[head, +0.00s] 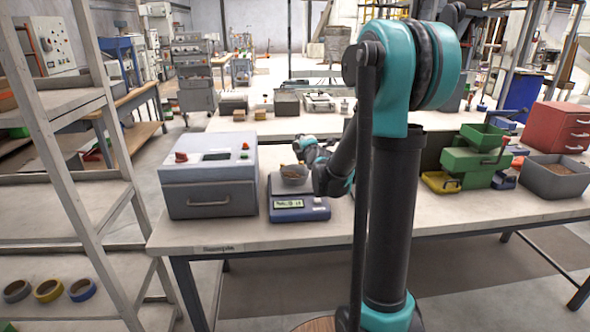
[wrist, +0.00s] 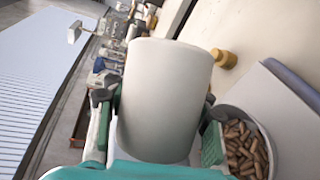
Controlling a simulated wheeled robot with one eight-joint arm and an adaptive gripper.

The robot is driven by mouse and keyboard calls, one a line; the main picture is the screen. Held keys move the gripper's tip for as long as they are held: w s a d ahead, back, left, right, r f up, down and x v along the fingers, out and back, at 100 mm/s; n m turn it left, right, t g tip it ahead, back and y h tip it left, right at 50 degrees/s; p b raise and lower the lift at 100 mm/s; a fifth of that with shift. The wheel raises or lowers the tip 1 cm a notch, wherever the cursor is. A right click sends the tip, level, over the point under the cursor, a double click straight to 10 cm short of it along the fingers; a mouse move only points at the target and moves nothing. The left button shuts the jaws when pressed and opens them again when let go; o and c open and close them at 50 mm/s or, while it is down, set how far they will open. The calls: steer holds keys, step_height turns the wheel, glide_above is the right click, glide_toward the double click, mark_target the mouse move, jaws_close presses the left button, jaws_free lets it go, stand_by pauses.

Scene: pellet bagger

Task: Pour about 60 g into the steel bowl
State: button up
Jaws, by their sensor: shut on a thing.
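My gripper (wrist: 160,112) is shut on a pale, smooth cylindrical cup (wrist: 165,90), with a finger on either side. The cup's inside is hidden from the wrist camera. The steel bowl (head: 294,178) stands on a blue scale (head: 299,206) in the head view; the scale's display is lit but too small to read surely. In the wrist view, a grey-rimmed bowl (wrist: 266,130) holding several brown pellets (wrist: 244,152) lies just right of the cup and lower. In the head view, my gripper (head: 306,150) is just above the bowl, small and partly hidden by my arm.
A grey machine (head: 208,178) with a red knob stands just left of the scale. Green bins (head: 476,160), a grey tub of pellets (head: 556,180) and a red drawer box (head: 556,127) are at the right. The table front (head: 240,236) is clear.

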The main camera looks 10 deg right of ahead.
steer(key=shift+s+a+r+n+t+b, duration=0.15)
steer(key=shift+r+n+t+b, duration=0.15)
steer(key=shift+n+b, duration=0.4)
steer(key=shift+a+r+n+t+b, duration=0.2)
steer(key=shift+n+t+b, duration=0.15)
steer(key=shift+b, duration=0.6)
steer(key=shift+s+a+r+n+t+b, duration=0.1)
steer(key=shift+a+r+n+t+b, duration=0.2)
steer(key=shift+n+b, duration=0.4)
stand_by(3.7)
steer(key=shift+w+d+f+m+g, duration=0.1)
steer(key=shift+d+f+m+g, duration=0.2)
steer(key=shift+m, duration=0.3)
steer(key=shift+d+f+m+g, duration=0.15)
steer(key=shift+d+m+g, duration=0.15)
steer(key=shift+m, duration=0.25)
steer(key=shift+w+d+f+m, duration=0.1)
steer(key=shift+d+f+m, duration=0.1)
steer(key=shift+m, duration=0.2)
steer(key=shift+f+g, duration=0.1)
steer(key=shift+g, duration=0.15)
